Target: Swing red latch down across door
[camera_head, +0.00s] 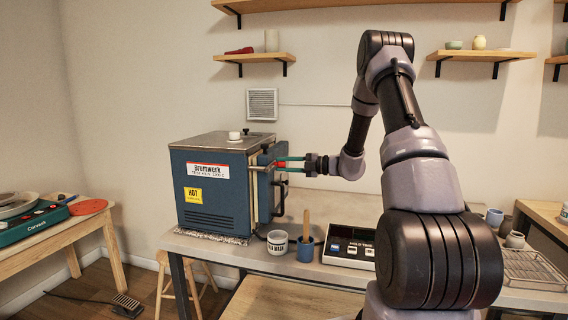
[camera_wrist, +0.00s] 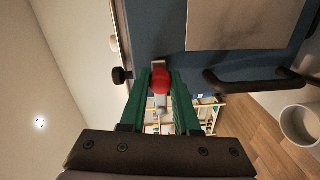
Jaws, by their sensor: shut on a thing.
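The blue kiln (camera_head: 215,190) stands on the grey bench, with its door on the right side. The red latch (camera_wrist: 160,82) shows as a rounded red knob on a metal arm beside the blue door (camera_wrist: 165,25). My gripper (camera_wrist: 160,80) has its green fingers closed on either side of the red knob, shut on it. In the head view my gripper (camera_head: 282,164) reaches in from the right at the upper part of the door edge, and only a bit of red shows between the fingers. The exact angle of the latch is hard to tell.
A black door handle (camera_wrist: 265,82) sticks out beside the latch, and a black knob (camera_wrist: 121,76) is on the other side.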

